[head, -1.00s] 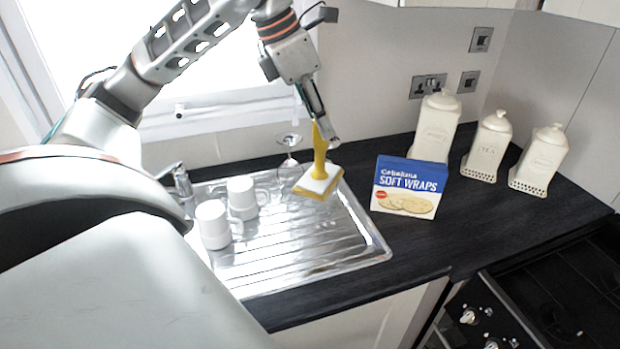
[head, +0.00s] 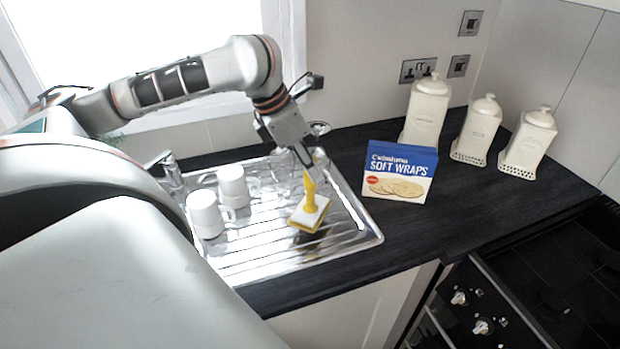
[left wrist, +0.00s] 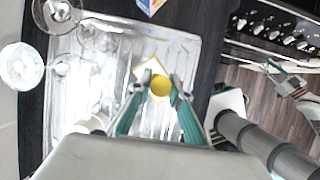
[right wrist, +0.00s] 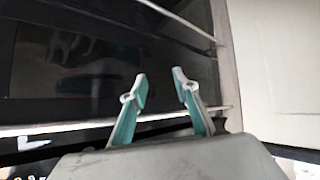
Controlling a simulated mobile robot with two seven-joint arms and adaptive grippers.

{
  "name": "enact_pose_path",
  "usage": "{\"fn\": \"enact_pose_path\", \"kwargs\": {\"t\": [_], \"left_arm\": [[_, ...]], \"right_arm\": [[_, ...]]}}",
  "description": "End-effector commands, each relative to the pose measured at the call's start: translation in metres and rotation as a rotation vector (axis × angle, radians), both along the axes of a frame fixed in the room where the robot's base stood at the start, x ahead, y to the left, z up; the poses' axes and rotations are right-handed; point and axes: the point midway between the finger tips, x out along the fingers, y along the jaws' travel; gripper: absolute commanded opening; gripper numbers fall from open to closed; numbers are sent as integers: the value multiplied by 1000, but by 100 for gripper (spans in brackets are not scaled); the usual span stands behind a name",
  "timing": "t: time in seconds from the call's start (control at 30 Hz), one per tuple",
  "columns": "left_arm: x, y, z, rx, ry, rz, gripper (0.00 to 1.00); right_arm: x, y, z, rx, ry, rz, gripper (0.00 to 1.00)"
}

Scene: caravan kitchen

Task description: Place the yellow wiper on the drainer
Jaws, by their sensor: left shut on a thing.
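The yellow wiper (head: 310,210) has an upright yellow handle and a white and yellow pad at its lower end. My left gripper (head: 308,164) is shut on the top of its handle. The wiper is over the ribbed right part of the metal drainer (head: 262,262); I cannot tell whether the pad touches it. In the left wrist view the wiper's round yellow handle top (left wrist: 160,86) is between the fingers, with the drainer (left wrist: 188,52) below. My right gripper (right wrist: 160,88) is open and empty in the right wrist view, facing a dark glossy panel.
Two white mugs (head: 206,214) (head: 234,186) stand on the drainer's left part. A glass (head: 319,129) stands behind my left gripper. A blue soft wraps box (head: 399,172) is right of the drainer. Cream canisters (head: 474,130) stand farther right. The dark worktop (head: 440,228) in front of them is clear.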

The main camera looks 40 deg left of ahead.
Motion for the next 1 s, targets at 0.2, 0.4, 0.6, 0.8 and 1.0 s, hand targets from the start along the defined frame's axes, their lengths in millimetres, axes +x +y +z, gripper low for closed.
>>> {"fn": "enact_pose_path", "kwargs": {"t": [0.2, 0.4, 0.6, 0.8, 1.0], "left_arm": [[-1, 0, -29, 1, 4, 1, 0], [0, 0, -35, 0, 0, -1, 0], [0, 0, -36, 1, 1, -1, 0], [0, 0, -36, 1, 1, -1, 36], [0, 0, -36, 1, 1, -1, 36]], "right_arm": [[0, -2, 0, -6, 0, 4, 30], [-1, -4, 0, -10, 0, 8, 30], [-1, -3, -1, -10, 0, 8, 30], [-2, -2, -1, -7, 2, 6, 30], [-2, 0, -1, -2, 2, 2, 30]]}}
